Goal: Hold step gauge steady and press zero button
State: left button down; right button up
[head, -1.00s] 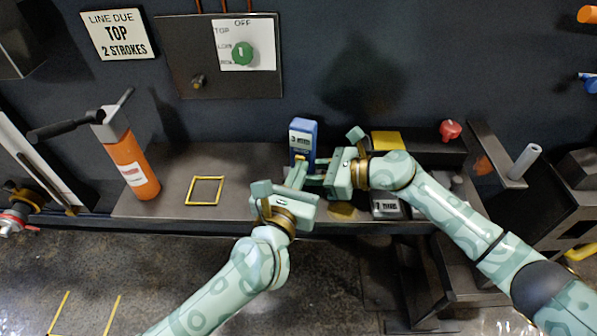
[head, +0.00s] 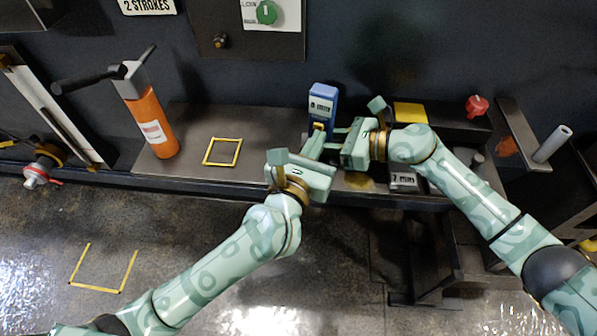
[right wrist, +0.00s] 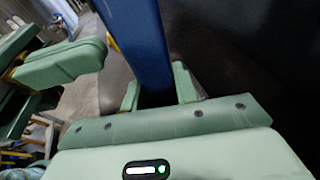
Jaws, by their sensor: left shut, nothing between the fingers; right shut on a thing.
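The step gauge (head: 323,97) is a blue upright block with a small display on the bench. The display appears to read 0 mm, though the digit is tiny. A yellow button (head: 319,126) shows low on its front. My right gripper (head: 336,132) is shut on the gauge from the right; the right wrist view shows the blue body (right wrist: 140,45) between its fingers. My left gripper (head: 318,139) is shut and empty, its fingertips at the button. I cannot tell whether they touch it. The left gripper also shows in the right wrist view (right wrist: 98,50).
An orange bottle-like pump (head: 150,125) with a black handle stands at the left. A yellow square outline (head: 222,151) marks clear bench. A grey block marked 7 mm (head: 404,180) lies right of the grippers. A red knob (head: 477,105) and upright grey handle (head: 552,144) are farther right.

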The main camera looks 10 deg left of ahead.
jog(key=shift+w+d+r, duration=0.1)
jog(key=shift+r, duration=0.05)
pick_arm(q)
jog(key=v, duration=1.1)
jog(key=shift+s, duration=0.15)
dwell(0.9)
pick_arm(e)
jog(key=o, duration=0.8)
